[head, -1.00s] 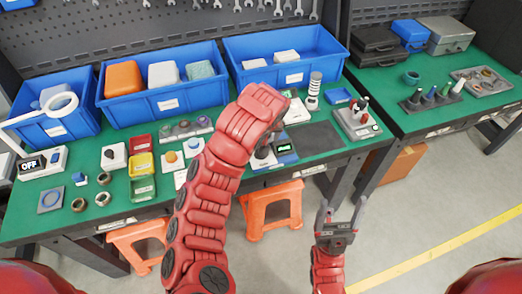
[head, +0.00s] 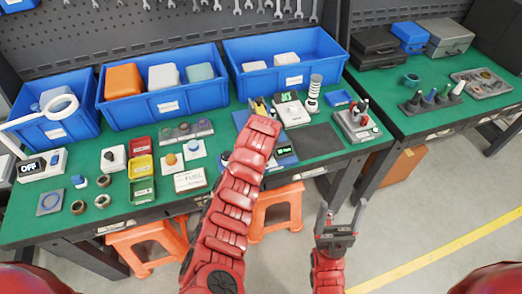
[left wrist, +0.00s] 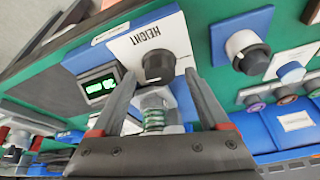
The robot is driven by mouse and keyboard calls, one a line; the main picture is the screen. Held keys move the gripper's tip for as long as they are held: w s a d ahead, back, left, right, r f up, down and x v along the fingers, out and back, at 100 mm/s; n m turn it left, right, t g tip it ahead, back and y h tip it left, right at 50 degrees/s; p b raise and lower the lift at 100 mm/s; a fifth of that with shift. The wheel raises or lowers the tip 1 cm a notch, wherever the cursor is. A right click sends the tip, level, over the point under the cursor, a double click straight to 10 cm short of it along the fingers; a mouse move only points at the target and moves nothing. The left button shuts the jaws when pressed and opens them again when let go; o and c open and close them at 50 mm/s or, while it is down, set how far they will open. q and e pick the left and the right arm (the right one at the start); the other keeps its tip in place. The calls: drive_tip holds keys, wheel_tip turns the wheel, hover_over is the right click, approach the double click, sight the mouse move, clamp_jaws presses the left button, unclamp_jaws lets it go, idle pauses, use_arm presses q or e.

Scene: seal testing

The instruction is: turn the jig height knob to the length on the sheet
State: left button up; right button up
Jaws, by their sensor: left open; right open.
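The black height knob (left wrist: 158,66) sits on a white panel marked HEIGHT (left wrist: 150,40) in the left wrist view. My left gripper (left wrist: 162,74) is open, with its fingertips on either side of the knob; contact cannot be told. A green-lit display (left wrist: 100,87) is beside the panel, its digits unclear, and a spring part (left wrist: 155,118) shows between the fingers. In the head view my left arm hides most of the jig; its display (head: 284,151) shows. My right gripper (head: 340,222) is open and empty before the bench.
Blue bins (head: 165,100) line the back of the green bench (head: 110,215). Red, yellow and green trays (head: 142,165) and metal rings (head: 102,201) lie at left. A dark mat (head: 316,140) and a grey stand with pegs (head: 358,122) are at right. Orange stools (head: 270,212) stand below.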

use_arm(q)
drive_tip(key=shift+f, duration=0.25)
drive_tip(key=shift+c, duration=0.2)
clamp_jaws()
idle(0.3)
